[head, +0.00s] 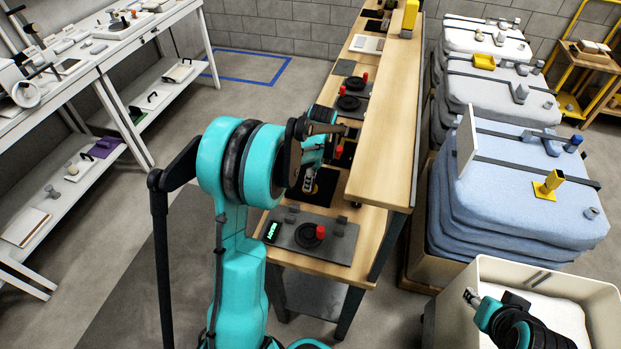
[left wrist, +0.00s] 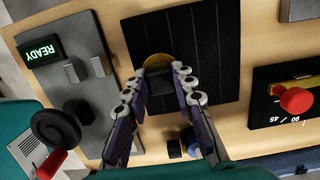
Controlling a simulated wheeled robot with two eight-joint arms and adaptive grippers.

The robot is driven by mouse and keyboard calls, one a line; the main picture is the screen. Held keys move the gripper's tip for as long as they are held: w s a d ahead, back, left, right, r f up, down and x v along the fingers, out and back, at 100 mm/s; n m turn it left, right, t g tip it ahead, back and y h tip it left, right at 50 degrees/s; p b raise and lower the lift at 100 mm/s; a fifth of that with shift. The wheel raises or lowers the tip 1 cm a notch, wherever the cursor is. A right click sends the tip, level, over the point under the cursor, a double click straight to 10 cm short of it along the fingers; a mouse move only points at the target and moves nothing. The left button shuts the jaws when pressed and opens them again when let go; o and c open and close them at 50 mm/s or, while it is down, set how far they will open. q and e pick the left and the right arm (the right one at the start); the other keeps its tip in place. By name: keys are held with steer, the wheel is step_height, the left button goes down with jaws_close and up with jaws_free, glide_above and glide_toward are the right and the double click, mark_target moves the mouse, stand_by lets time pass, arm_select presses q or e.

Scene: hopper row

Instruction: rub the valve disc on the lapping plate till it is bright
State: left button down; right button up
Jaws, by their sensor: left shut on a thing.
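The lapping plate (left wrist: 212,40) is a black square with fine grooves, set on the wooden bench top. It shows in the head view (head: 325,188), partly hidden by my left arm. The valve disc (left wrist: 157,60) shows as a brass-coloured rim with a dark block on it, over the plate's lower left part. My left gripper (left wrist: 161,78) is shut on the dark block of the disc; in the head view (head: 307,185) it points down at the plate. The disc's underside is hidden, so its brightness cannot be told. My right gripper (head: 470,296) is over the white bin, its fingers too small to read.
A grey panel with a lit READY sign (left wrist: 40,52), a black knob (left wrist: 55,130) and a red handle lies beside the plate. A gauge with a red knob (left wrist: 295,99) is on the other side. A raised wooden shelf (head: 388,110) borders the bench. A white bin (head: 480,268) stands at right.

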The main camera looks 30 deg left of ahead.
arm_select(q)
steer(key=shift+w+a, duration=0.3)
steer(key=shift+w, duration=0.9)
steer(key=shift+w+a, duration=0.25)
steer(key=shift+w, duration=1)
steer(key=shift+w+a, duration=0.3)
steer(key=shift+w, duration=0.9)
steer(key=shift+s, duration=0.1)
steer(key=shift+s+d+b, duration=0.1)
steer(key=shift+s+d, duration=0.2)
steer(key=shift+s, duration=0.9)
steer(key=shift+s+d+b, duration=0.1)
steer(key=shift+s+d, duration=0.2)
steer(key=shift+s, duration=0.85)
steer(key=shift+s+d+b, duration=0.1)
steer(key=shift+s+d, duration=0.2)
steer(key=shift+s, duration=0.9)
steer(key=shift+w, duration=0.1)
steer(key=shift+w+a, duration=0.3)
steer(key=shift+w, duration=0.85)
steer(key=shift+w+a, duration=0.3)
steer(key=shift+w, duration=0.9)
steer(key=shift+w+a, duration=0.3)
steer(key=shift+w, duration=0.85)
